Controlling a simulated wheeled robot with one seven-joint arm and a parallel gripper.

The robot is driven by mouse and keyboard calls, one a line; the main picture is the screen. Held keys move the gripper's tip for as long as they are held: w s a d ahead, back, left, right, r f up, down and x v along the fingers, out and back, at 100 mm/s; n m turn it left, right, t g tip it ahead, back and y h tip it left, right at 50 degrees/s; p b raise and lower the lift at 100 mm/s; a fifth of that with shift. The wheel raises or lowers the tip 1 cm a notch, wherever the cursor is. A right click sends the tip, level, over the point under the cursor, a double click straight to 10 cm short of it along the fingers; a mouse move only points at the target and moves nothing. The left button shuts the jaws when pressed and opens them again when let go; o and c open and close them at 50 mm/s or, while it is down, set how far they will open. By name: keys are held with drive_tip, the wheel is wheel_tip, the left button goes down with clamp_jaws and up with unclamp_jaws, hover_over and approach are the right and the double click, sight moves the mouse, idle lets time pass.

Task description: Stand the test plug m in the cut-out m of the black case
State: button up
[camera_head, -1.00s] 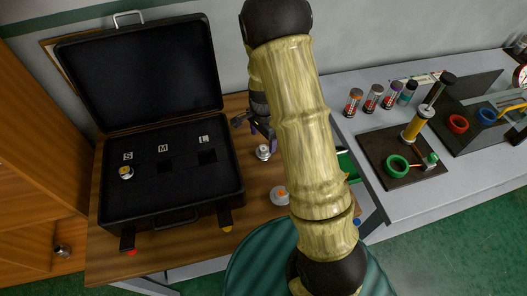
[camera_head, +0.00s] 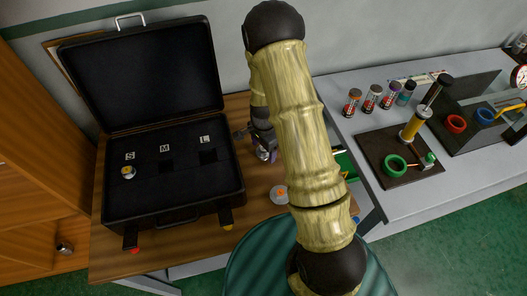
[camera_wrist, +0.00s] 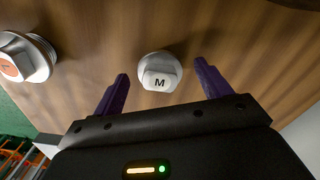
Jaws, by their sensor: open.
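The test plug m (camera_wrist: 159,72) is a pale metal hex-headed plug marked M, standing on the wooden table between my spread fingers in the wrist view. In the head view the plug (camera_head: 264,155) is partly hidden by my gripper (camera_head: 262,145). My gripper (camera_wrist: 162,90) is open with purple fingertips on either side of the plug, apparently not touching it. The open black case (camera_head: 180,205) stands to the left. Its cut-out m (camera_head: 166,167) is a dark empty square under the M label, between S and L.
A plug with a yellow top (camera_head: 128,173) stands at the S place. The L cut-out (camera_head: 208,157) looks empty. An orange-marked plug (camera_head: 279,194) stands on the table nearer me, also in the wrist view (camera_wrist: 27,58). The case's raised lid (camera_head: 140,75) stands behind.

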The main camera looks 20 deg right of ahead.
idle(0.3)
drive_tip(key=c, duration=1.2)
drive_tip(key=shift+r, duration=0.1)
wheel_tip(320, 180, up, 10)
drive_tip(key=shift+f+b, duration=0.1)
drive_tip(key=shift+b, duration=0.65)
